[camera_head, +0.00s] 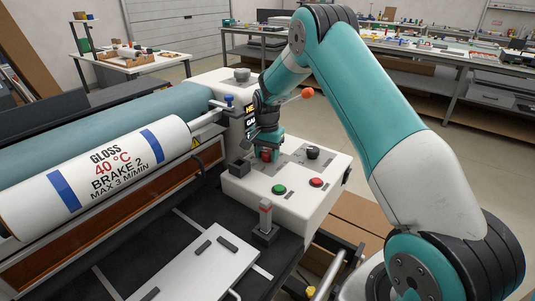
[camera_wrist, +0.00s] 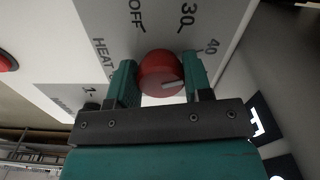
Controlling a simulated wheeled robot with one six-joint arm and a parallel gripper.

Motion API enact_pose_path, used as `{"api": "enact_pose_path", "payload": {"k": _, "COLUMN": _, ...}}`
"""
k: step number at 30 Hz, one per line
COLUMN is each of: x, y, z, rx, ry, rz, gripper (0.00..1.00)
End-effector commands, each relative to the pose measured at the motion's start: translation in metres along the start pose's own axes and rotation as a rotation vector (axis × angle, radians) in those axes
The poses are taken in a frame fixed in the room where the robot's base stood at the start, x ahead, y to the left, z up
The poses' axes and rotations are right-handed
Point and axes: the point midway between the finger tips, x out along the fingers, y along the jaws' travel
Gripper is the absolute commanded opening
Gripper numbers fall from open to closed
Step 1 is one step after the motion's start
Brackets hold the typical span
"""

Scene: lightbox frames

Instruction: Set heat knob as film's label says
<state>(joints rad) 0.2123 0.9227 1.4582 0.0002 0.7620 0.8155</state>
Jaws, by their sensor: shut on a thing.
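The film roll (camera_head: 95,180) is white with blue bands, and its label reads GLOSS, 40 °C, BRAKE 2, MAX 3 M/MIN. The red heat knob (camera_wrist: 160,73) sits on a white panel marked OFF, 30 and 40, with part of HEAT readable. Its white pointer line points right, slightly up, towards the 40 side; I cannot tell whether it lines up exactly with the 40 mark. My gripper (camera_wrist: 161,70) is shut on the knob, one green finger on each side. In the head view, my gripper (camera_head: 267,146) stands over the knob (camera_head: 266,155), which is partly hidden.
The white control box (camera_head: 285,205) also carries a black knob (camera_head: 312,152), a green button (camera_head: 279,189) and a red button (camera_head: 316,182). An orange-ended lever (camera_head: 307,93) stands behind my gripper.

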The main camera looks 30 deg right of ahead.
Motion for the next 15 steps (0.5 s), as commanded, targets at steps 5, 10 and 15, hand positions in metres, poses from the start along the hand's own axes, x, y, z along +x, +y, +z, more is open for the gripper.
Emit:
{"api": "enact_pose_path", "payload": {"k": 5, "x": -0.0030, "y": -0.0020, "z": -0.0015, "rx": -0.001, "ry": 0.006, "rz": -0.007, "gripper": 0.22}}
{"api": "enact_pose_path", "payload": {"k": 10, "x": -0.0030, "y": -0.0021, "z": -0.0016, "rx": -0.001, "ry": 0.007, "rz": -0.007, "gripper": 0.57}}
{"api": "enact_pose_path", "payload": {"k": 15, "x": -0.0018, "y": -0.0012, "z": -0.0010, "rx": -0.001, "ry": 0.004, "rz": -0.004, "gripper": 0.71}}
